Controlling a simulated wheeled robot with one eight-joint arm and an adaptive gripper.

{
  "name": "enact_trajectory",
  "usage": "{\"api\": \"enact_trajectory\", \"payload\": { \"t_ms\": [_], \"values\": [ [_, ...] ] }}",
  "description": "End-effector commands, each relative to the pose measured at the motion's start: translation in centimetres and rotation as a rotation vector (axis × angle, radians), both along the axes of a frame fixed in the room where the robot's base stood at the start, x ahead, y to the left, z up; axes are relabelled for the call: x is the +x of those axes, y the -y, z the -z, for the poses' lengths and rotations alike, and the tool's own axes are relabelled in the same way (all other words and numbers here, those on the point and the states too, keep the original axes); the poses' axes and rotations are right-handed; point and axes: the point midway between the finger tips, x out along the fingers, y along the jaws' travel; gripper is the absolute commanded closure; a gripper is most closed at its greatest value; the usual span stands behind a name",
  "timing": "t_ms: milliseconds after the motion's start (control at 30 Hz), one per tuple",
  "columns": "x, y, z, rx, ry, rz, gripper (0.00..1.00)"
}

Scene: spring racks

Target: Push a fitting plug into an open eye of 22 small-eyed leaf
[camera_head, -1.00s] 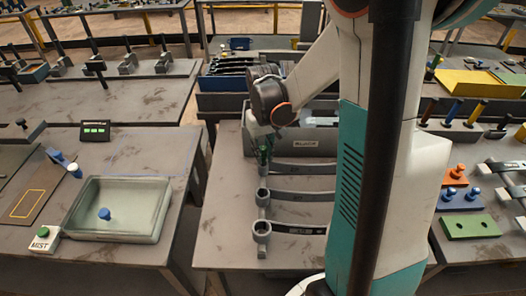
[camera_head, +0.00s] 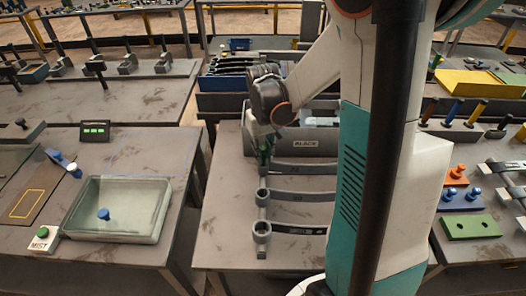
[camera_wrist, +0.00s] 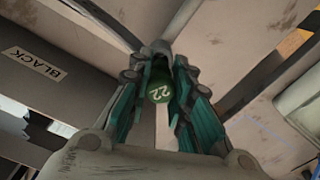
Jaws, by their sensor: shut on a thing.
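My gripper (camera_head: 264,151) points down over the left end of the farthest of three dark leaves on the middle table. In the wrist view my gripper (camera_wrist: 160,68) is shut on a green plug (camera_wrist: 160,93) whose top reads 22. The farthest leaf (camera_head: 305,169) has its left eye hidden by my gripper, so I cannot tell whether the plug is in that eye. The middle leaf (camera_head: 300,197) and the near leaf (camera_head: 298,229) each show an open, empty-looking eye at the left end. Their markings are too small to read.
A grey bin (camera_head: 284,146) labelled BLACK stands just behind the leaves. To the left, a table holds a glass-like tray (camera_head: 118,236) with a blue plug (camera_head: 103,214) and a MIST button box (camera_head: 44,239). On the right stand an orange block (camera_head: 456,178) and a green block (camera_head: 470,228).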

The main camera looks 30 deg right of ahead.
Motion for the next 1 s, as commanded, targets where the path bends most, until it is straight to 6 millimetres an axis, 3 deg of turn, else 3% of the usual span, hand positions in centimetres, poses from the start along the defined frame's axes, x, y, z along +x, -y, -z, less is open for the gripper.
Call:
{"api": "enact_trajectory", "payload": {
  "t_ms": [1000],
  "values": [
    [0.0, 0.0, 1.0, 0.0, 0.0, 0.0, 0.95]
  ]
}}
